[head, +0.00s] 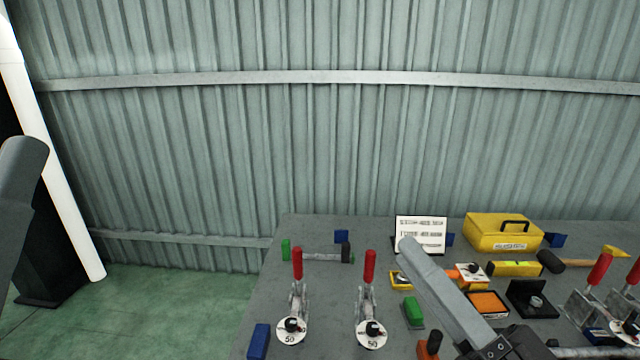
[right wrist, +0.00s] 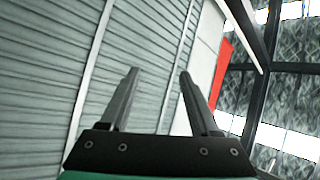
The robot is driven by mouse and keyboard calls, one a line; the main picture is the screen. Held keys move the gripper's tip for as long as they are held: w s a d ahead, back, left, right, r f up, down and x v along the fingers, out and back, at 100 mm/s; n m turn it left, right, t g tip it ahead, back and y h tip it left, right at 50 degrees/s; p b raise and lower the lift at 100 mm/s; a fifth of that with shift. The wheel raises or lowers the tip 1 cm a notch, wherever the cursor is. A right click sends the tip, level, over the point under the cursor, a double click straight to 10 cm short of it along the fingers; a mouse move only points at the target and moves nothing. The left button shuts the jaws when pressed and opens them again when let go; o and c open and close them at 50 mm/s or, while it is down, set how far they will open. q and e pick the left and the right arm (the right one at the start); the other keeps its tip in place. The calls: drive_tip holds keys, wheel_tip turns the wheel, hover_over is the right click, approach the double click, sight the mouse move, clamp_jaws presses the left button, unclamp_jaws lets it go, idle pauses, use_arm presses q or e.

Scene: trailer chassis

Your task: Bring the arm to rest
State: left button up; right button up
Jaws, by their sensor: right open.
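My right gripper (head: 408,247) reaches in from the lower right in the head view, above the workbench, seen nearly edge-on. In the right wrist view its two fingers (right wrist: 158,76) stand apart with nothing between them. They point toward the corrugated wall, away from the bench objects. A dark link, likely of my left arm, shows at the left edge of the head view. My left gripper is not in view.
The grey workbench (head: 330,340) carries red-handled clamps (head: 298,265) (head: 369,267), a hammer (head: 320,257), a yellow case (head: 503,232), a white sign (head: 421,232) and small coloured blocks. The corrugated wall (head: 250,140) stands behind. Space above the bench's left part is clear.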

drive_tip(key=s+d+r+n+t+h+p, duration=0.15)
drive_tip(key=s+r+n+t, duration=0.3)
drive_tip(key=r, duration=0.75)
drive_tip(key=s+d+r+t+h, duration=0.35)
drive_tip(key=d+h, duration=0.25)
drive_tip(key=h, duration=0.3)
use_arm(q)
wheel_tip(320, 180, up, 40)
drive_tip(key=p, duration=3.8)
use_arm(e)
wheel_tip(320, 180, up, 37)
drive_tip(key=n, duration=0.2)
use_arm(q)
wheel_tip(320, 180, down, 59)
drive_tip(key=b, duration=5.9)
use_arm(e)
wheel_tip(320, 180, down, 59)
drive_tip(key=shift+w+r, duration=0.2)
drive_tip(key=shift+w, duration=0.05)
